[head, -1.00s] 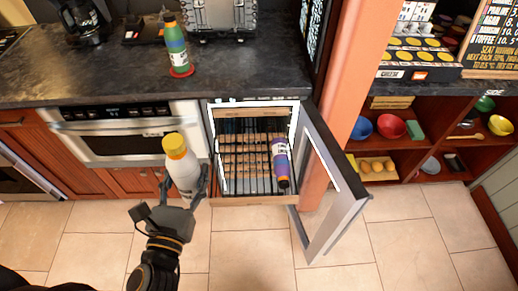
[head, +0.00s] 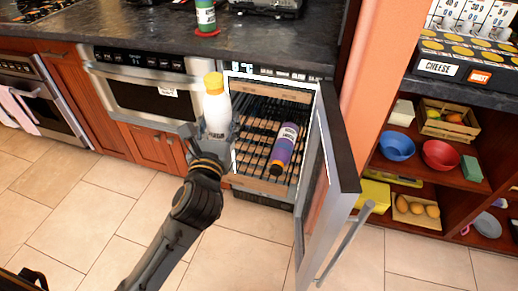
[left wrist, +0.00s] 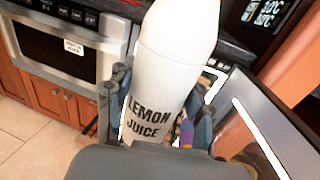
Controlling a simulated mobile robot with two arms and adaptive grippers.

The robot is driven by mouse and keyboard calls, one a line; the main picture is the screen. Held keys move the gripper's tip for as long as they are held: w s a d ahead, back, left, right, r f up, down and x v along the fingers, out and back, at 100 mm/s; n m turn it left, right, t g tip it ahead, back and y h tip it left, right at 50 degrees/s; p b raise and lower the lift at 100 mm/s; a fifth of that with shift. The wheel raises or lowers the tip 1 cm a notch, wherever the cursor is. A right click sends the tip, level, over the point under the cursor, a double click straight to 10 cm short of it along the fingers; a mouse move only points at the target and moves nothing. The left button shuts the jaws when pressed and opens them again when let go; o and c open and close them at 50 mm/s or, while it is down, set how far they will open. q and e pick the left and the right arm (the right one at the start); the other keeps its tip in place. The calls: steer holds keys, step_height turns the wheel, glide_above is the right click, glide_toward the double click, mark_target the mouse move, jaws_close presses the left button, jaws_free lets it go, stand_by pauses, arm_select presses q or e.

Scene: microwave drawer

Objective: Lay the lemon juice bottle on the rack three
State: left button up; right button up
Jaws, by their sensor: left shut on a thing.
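The lemon juice bottle (head: 215,108) is white with a yellow cap and stands upright in my left gripper (head: 207,130). The left wrist view shows the bottle (left wrist: 165,90) with its "LEMON JUICE" lettering between the two fingers (left wrist: 155,125). The gripper is shut on it, in front of the left side of the open cooler. The cooler (head: 236,150) has several wooden-fronted racks (head: 262,135); which one is rack three I cannot tell. My right gripper is not in view.
A purple bottle (head: 284,148) lies on a rack at the cooler's right side. The cooler door (head: 335,190) stands open to the right. A microwave drawer (head: 150,85) is at the left. A green bottle (head: 205,15) stands on the counter above.

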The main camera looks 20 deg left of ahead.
mark_target(223, 121)
arm_select(q)
steer(key=shift+w+a+f+b, duration=0.15)
steer(key=shift+w+f+b, duration=0.85)
steer(key=shift+b, duration=0.2)
steer(key=shift+y, duration=0.3)
steer(key=w+d+f+b, duration=0.1)
steer(key=w+f+b, duration=0.1)
steer(key=w+f, duration=0.2)
steer(key=w+f+b, duration=0.3)
steer(key=w+f, duration=0.1)
steer(key=w, duration=0.1)
steer(key=w+d+f+b, duration=0.1)
steer(key=w+f+b, duration=0.1)
steer(key=w+f, duration=0.3)
steer(key=shift+w+d, duration=0.15)
steer(key=shift+d, duration=0.2)
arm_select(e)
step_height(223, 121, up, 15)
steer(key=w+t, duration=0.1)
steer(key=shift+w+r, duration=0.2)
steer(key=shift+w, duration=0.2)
arm_select(q)
steer(key=shift+r, duration=0.1)
